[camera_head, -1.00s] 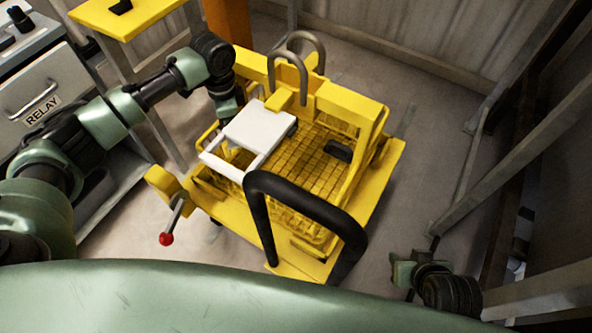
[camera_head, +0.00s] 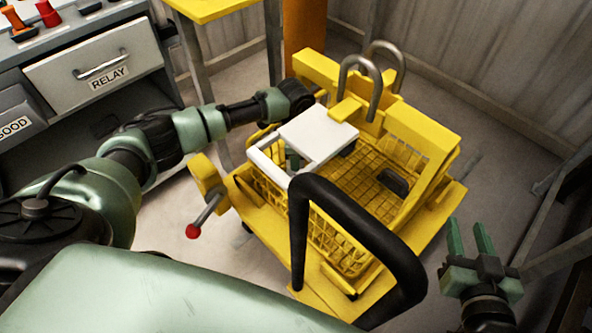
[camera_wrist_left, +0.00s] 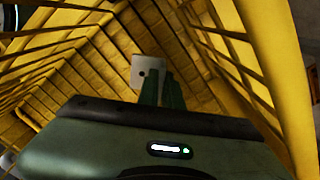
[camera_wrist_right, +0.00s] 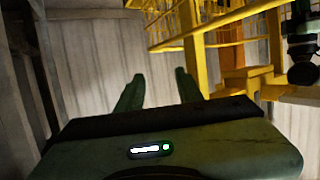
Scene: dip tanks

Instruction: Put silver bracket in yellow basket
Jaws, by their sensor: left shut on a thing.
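The yellow basket (camera_head: 345,235) sits on a yellow wheeled frame in the middle of the head view. My left gripper (camera_head: 292,158) reaches into its left side, partly hidden by a white plate and frame. In the left wrist view the left fingers (camera_wrist_left: 160,82) are shut on the silver bracket (camera_wrist_left: 146,66), a pale piece with a small dark hole, inside the basket mesh. The bracket cannot be made out in the head view. My right gripper (camera_head: 470,240) is open and empty, right of the basket; its fingers also show apart in the right wrist view (camera_wrist_right: 158,85).
The white plate (camera_head: 318,130) lies over the basket's back left. A dark block (camera_head: 392,182) is inside the basket. A black handle (camera_head: 375,235) arches in front, with a red-knobbed lever (camera_head: 205,215) to the left. Grey hooks (camera_head: 360,85) rise behind. A drawer cabinet (camera_head: 95,65) stands left.

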